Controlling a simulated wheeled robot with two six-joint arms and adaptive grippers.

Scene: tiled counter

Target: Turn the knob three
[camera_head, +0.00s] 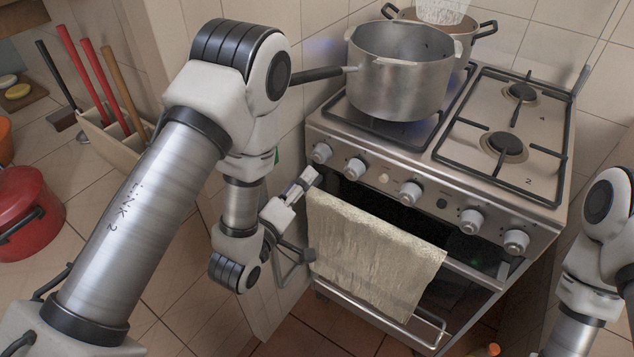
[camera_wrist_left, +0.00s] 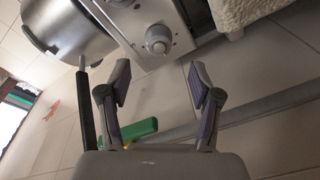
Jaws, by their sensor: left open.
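The stove's front panel carries a row of round silver knobs: a leftmost knob (camera_head: 321,152), a second (camera_head: 355,168), a middle knob (camera_head: 409,193), and two more at the right, (camera_head: 471,221) and the rightmost knob (camera_head: 516,242). I cannot read which is numbered three. My left gripper (camera_head: 305,215) is open and empty beside the towel's left edge, below the leftmost knob. In the left wrist view a knob (camera_wrist_left: 158,40) lies ahead of the open fingers, roughly centred between them and apart from them. My right gripper is out of view; only part of its arm shows.
A beige towel (camera_head: 375,250) hangs over the oven handle, close to my left gripper. A steel pot (camera_head: 400,75) stands on the left burners, its handle (camera_head: 320,75) pointing left behind my arm. A red pot (camera_head: 30,215) is far left. The right burners (camera_head: 505,145) are bare.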

